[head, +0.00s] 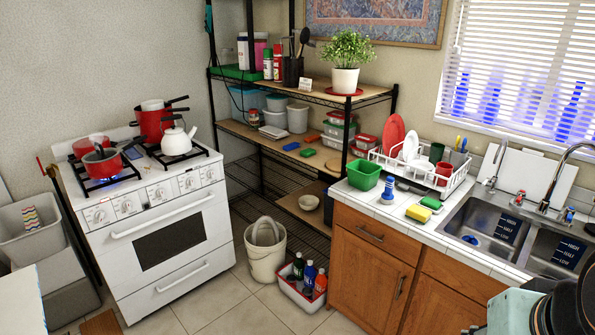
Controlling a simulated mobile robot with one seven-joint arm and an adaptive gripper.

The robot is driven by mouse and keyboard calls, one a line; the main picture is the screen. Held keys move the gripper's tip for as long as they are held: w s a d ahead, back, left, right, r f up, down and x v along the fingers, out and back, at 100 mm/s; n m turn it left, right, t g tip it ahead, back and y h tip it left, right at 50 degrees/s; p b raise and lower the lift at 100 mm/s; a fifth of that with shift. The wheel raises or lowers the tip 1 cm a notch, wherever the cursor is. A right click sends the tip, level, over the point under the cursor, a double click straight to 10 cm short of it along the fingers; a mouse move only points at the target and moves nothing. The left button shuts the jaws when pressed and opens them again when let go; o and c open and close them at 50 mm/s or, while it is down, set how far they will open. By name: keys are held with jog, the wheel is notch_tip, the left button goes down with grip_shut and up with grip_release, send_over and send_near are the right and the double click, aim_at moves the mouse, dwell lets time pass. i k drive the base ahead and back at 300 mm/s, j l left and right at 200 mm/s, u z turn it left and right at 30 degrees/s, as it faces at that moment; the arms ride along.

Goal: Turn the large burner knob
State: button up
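A white stove (150,235) stands at the left with a row of several knobs on its front panel. They include a left-end knob (100,215), a middle knob (160,193) and a right-end knob (209,173). I cannot tell which is the large burner's knob, or how each is turned. A blue flame (104,178) shows under the front left red pan (102,163). Part of my arm shows in the lower right corner, far from the stove. I see no gripper fingers there, and nothing of mine touches the knobs.
A red pot (153,125) and a white kettle (177,142) stand on the stove. A cream bucket (265,262) and a white bin of bottles (300,295) sit on the floor right of it. The wooden counter cabinet (368,268) stands at the right. Tiled floor (215,305) before the stove is clear.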

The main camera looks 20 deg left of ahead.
aim_at(99, 214)
jog(key=z, duration=2.6)
jog(key=k+j+z, duration=0.1)
jog(key=z, duration=1.1)
jog(key=k+j, duration=0.15)
jog(key=k, duration=0.35)
jog(key=k+j, duration=0.2)
jog(key=k, duration=0.3)
jog(key=k+j, duration=0.15)
jog(key=k, duration=0.3)
jog(key=k+j+u, duration=0.15)
jog(key=k, duration=0.2)
jog(key=k+j+u, duration=0.2)
jog(key=k, duration=0.2)
jog(key=k+u, duration=0.15)
jog(key=u, duration=0.2)
jog(key=k+l+u, duration=0.1)
jog(key=u, duration=0.25)
jog(key=k+u, duration=0.2)
jog(key=u, duration=0.15)
jog(key=k+u, duration=0.1)
jog(key=u, duration=0.75)
jog(key=k+u, duration=0.15)
jog(key=u, duration=0.25)
jog(key=i+j, duration=0.05)
